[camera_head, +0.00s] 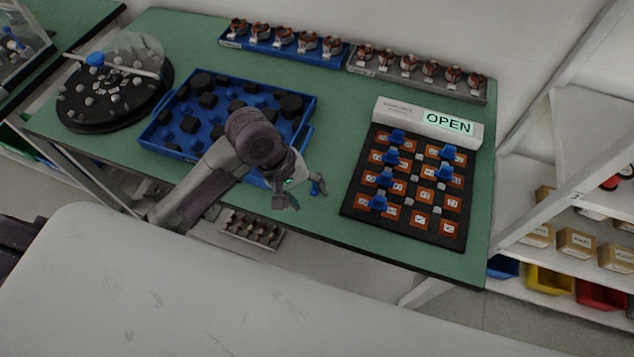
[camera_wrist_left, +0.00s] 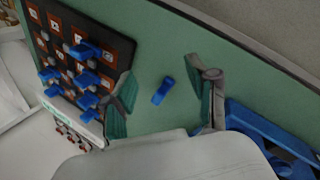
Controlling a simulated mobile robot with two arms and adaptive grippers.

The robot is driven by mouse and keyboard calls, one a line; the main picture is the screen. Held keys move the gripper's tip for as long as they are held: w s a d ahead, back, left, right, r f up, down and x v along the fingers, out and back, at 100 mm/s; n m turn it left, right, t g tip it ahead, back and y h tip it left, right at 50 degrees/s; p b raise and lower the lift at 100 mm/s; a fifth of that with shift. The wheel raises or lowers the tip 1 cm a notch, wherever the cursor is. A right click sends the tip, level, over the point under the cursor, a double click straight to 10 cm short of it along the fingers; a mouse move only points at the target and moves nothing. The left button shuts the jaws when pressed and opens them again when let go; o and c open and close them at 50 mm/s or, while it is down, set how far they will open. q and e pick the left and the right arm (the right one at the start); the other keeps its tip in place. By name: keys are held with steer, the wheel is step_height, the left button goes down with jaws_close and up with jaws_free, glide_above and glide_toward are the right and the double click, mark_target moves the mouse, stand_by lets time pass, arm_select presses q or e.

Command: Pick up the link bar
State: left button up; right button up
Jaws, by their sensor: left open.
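The link bar looks like a small blue bar (camera_wrist_left: 162,90) lying alone on the green table top in the left wrist view. My left gripper (camera_wrist_left: 164,100) is open, with its two green-padded fingers on either side of the bar and apart from it. In the head view the left gripper (camera_head: 300,196) hangs over the table's front part, between the blue tray and the dark board. A little blue shows by its fingertips, too small to tell clearly. How high the fingers are above the bar is hard to judge. My right gripper is in neither view.
A dark board (camera_head: 403,230) with orange squares and several blue pieces lies to the right, before a white box (camera_head: 400,113) reading "OPEN". A blue tray (camera_head: 160,142) of parts lies left, beside a round black stand (camera_head: 100,120). Racks (camera_head: 340,61) of parts line the back.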

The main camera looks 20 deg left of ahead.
arm_select(q)
steer(key=w+a+r+n+g, duration=0.2)
steer(key=w+a+r+n, duration=0.3)
steer(key=w+r+n, duration=0.3)
steer(key=shift+n, duration=0.7)
steer(key=x, duration=0.7)
steer(key=shift+s+d+f, duration=0.1)
steer(key=shift+s+d, duration=0.1)
steer(key=shift+s, duration=0.2)
steer(key=shift+s+p+x, duration=0.2)
steer(key=shift+p+x, duration=0.3)
steer(key=shift+x, duration=2.5)
jaws_close()
